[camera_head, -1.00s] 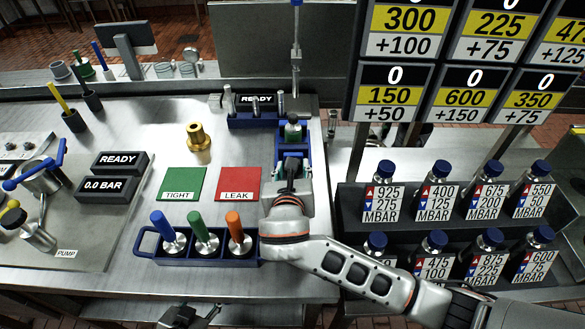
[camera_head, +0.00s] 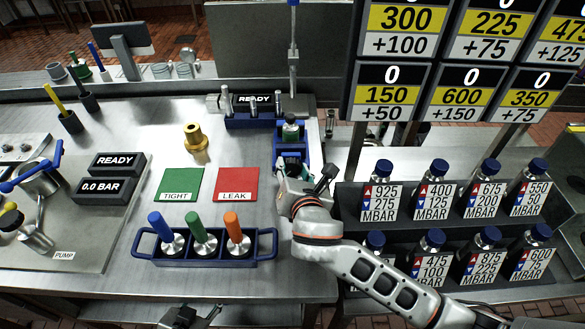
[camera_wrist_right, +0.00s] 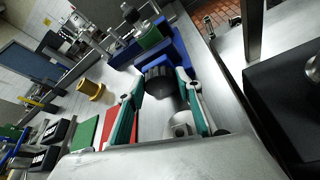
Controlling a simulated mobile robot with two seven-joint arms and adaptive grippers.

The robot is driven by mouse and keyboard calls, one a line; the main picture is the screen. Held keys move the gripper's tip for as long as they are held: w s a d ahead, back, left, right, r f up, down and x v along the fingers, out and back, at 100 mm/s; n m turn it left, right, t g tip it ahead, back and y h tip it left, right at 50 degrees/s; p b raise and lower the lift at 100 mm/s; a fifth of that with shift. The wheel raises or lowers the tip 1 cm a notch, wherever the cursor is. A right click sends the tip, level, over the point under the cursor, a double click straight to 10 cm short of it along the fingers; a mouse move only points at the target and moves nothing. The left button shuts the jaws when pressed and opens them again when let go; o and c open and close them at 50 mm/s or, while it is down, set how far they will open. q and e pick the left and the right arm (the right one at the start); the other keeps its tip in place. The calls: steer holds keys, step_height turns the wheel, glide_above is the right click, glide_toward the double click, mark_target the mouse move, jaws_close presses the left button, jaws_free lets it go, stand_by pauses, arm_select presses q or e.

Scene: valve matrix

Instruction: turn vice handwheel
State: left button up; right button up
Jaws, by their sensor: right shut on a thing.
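The blue vice (camera_head: 279,150) stands at the right side of the bench with a green valve part (camera_head: 290,130) in it. In the right wrist view, the vice's black ribbed handwheel (camera_wrist_right: 160,80) sits between the teal fingers of my right gripper (camera_wrist_right: 161,84), which is shut on it. In the head view, my right gripper (camera_head: 297,170) is at the near end of the vice, and the handwheel is mostly hidden there. My left gripper (camera_head: 182,317) shows partly at the bottom edge, too cut off to judge its fingers.
A blue rack (camera_head: 143,245) with blue, green and orange-handled tools is left of my right arm. Green (camera_head: 180,184) and red (camera_head: 237,184) pads and a brass fitting (camera_head: 195,137) lie on the bench. A bottle shelf (camera_head: 350,200) stands at the right.

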stand_by(0.3)
steer(key=o, duration=1.1)
steer(key=v, duration=1.2)
